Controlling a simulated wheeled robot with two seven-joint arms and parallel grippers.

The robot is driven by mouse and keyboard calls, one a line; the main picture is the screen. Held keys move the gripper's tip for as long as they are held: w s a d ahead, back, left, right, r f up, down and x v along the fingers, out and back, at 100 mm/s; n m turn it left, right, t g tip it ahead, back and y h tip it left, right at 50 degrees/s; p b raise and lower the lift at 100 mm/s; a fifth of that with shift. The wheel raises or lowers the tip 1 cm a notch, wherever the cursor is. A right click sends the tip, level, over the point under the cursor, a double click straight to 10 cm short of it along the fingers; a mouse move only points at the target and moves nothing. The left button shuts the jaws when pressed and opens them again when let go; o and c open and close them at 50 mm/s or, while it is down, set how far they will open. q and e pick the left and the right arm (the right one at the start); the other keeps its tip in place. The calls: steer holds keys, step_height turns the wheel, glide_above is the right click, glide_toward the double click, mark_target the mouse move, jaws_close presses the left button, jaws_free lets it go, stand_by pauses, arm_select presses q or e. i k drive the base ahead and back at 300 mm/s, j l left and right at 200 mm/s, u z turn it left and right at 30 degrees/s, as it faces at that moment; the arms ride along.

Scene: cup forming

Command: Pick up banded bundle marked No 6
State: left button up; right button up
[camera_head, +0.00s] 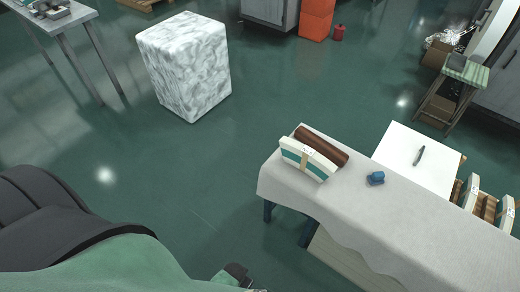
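My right gripper is not in view.
A brown roll (322,145) lies right behind the bundle. A small blue object (376,178) sits on the cloth. A marbled block (185,66) stands on the green floor, which is open to the left.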

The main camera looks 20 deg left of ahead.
mark_target(300, 156)
steer(key=u, duration=0.3)
steer(key=k+l, duration=0.45)
steer(key=l, duration=0.25)
steer(key=k+l+z, duration=0.1)
steer(key=k+l, duration=0.15)
steer(key=l, duration=0.1)
